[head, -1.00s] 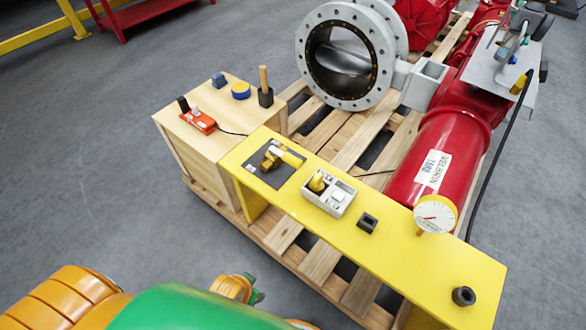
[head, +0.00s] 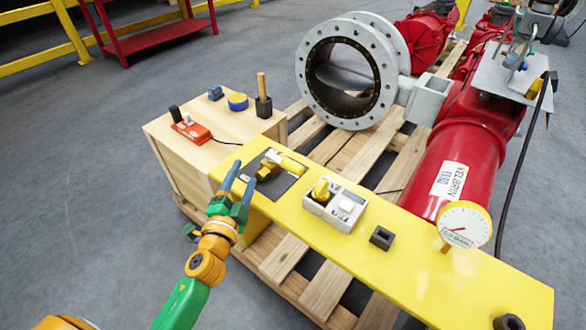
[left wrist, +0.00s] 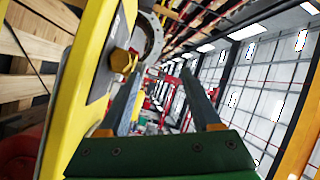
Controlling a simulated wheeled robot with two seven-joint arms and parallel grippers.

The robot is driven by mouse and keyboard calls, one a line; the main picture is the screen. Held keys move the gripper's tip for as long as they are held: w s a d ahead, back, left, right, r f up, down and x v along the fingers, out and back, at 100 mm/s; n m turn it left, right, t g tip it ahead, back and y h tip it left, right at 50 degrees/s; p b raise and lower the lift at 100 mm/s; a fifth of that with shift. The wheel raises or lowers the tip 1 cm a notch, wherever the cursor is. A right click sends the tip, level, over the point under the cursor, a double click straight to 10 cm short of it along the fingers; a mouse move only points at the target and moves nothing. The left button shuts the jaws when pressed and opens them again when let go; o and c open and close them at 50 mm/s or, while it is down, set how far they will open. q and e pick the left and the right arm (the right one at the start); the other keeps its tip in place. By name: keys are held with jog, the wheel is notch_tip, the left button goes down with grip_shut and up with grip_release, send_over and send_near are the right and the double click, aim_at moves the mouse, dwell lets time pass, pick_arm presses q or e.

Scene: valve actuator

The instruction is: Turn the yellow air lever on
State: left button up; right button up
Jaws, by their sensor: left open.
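The yellow air lever (head: 288,163) sits on a brass valve body (head: 266,171) on a dark plate at the left end of the yellow bench (head: 330,232). Its handle points to the right, over the plate. My left gripper (head: 241,183) is open and empty at the bench's front left edge, just left of the plate and apart from the lever. In the left wrist view, the open fingers (left wrist: 162,75) have nothing between them. There the brass valve part (left wrist: 123,60) shows beside the left finger, and the lever handle cannot be made out. My right gripper is not in view.
A white box with a yellow knob (head: 334,200) and a small black block (head: 382,238) stand right of the lever. A gauge (head: 465,225) is further right. A wooden box (head: 165,135) carries an orange switch box (head: 192,131).

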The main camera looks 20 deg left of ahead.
aim_at(293, 167)
pick_arm(q)
jog(key=d+m+h, duration=0.1)
jog(key=w+d+m+h, duration=0.1)
jog(key=m, duration=0.1)
jog(key=d+m+t+h, duration=0.1)
jog(key=m+h, duration=0.1)
jog(key=shift+w+r, duration=0.25)
jog(key=shift+w, duration=0.1)
jog(key=d+m+h, duration=0.1)
jog(key=d+f+m+g+h, duration=0.1)
jog(key=m+h, duration=0.1)
jog(key=d+f+m+h, duration=0.1)
jog(key=m, duration=0.1)
jog(key=shift+w+d+g, duration=0.2)
jog(key=shift+d+g, duration=0.05)
jog(key=shift+g, duration=0.15)
jog(key=shift+m+h, duration=0.4)
jog(key=x, duration=0.3)
jog(key=b+x, duration=0.1)
jog(key=x, duration=0.2)
jog(key=shift+w+d+f, duration=0.15)
jog(key=shift+w+d, duration=0.1)
jog(key=shift+d, duration=0.05)
jog(key=shift+w, duration=0.2)
jog(key=c, duration=0.9)
grip_shut()
